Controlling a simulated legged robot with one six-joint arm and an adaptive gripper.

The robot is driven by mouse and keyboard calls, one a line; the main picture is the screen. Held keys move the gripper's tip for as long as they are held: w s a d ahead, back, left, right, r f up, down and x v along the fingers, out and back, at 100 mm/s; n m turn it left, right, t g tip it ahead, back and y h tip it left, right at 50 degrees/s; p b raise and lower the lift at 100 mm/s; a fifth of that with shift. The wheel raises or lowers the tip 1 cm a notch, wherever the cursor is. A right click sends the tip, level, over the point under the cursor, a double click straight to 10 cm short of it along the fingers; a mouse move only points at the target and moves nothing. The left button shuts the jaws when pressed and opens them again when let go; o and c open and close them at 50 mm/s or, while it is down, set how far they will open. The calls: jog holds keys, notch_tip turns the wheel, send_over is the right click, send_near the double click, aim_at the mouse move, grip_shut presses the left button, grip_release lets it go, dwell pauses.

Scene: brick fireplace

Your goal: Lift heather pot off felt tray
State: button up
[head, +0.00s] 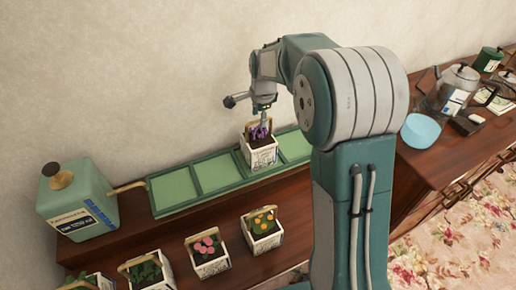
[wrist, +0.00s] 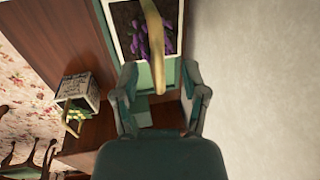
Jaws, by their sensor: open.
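The heather pot (head: 262,158) is a white printed square planter with purple flowers and a tan hoop handle. It stands upright on the green felt tray (head: 172,189), in a compartment right of the middle. My gripper (head: 262,116) points down just above the flowers in the head view. In the wrist view, the open fingers of my gripper (wrist: 160,88) are at the centre, and the heather pot (wrist: 117,28) is at the top with its handle arching over the flowers. My arm hides the tray's right end.
A green box with a knob (head: 76,203) stands at the tray's left end. Below the tray are an orange-flowered pot (head: 263,243), a pink-flowered pot (head: 208,263) and leafy pots (head: 147,273). A blue bowl (head: 420,131) and kettle (head: 455,88) stand right. The wall is behind.

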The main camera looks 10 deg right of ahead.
jog(key=shift+w+a+f, duration=0.1)
jog(key=shift+f, duration=0.45)
jog(key=shift+w+a+f, duration=0.1)
jog(key=shift+f, duration=0.4)
jog(key=shift+d, duration=0.55)
grip_shut()
jog(key=shift+a, duration=0.35)
